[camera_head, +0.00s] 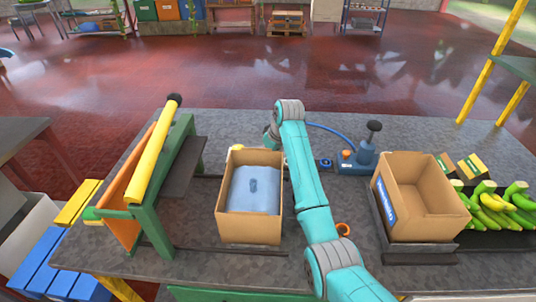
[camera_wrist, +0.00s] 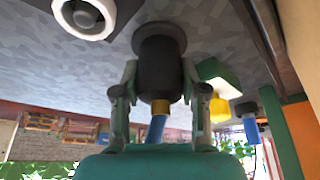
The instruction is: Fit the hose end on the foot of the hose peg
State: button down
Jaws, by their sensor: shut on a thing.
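In the wrist view my gripper (camera_wrist: 159,75) is shut on the hose end (camera_wrist: 159,88), a dark cylinder with a brass collar. The blue hose (camera_wrist: 156,130) leaves it between the fingers. The cylinder's far end meets a round dark flange at the grey tabletop; I cannot tell whether this flange is the foot of the hose peg or part of the hose end, nor whether it is seated. In the head view the blue hose (camera_head: 331,130) runs from behind my arm to a blue pump (camera_head: 357,167). My fingers and the hose end are hidden there behind the arm and box.
A cardboard box (camera_head: 249,229) holding a blue bag stands near my arm. An open box (camera_head: 418,205) and bananas (camera_head: 495,210) are at right. A green frame with a yellow bar (camera_head: 153,150) stands left. A white ring-shaped part (camera_wrist: 85,14) is near the held end.

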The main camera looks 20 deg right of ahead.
jog(key=shift+c, duration=0.8)
grip_release()
jog(key=shift+r, duration=1.55)
jog(key=shift+r, duration=2.95)
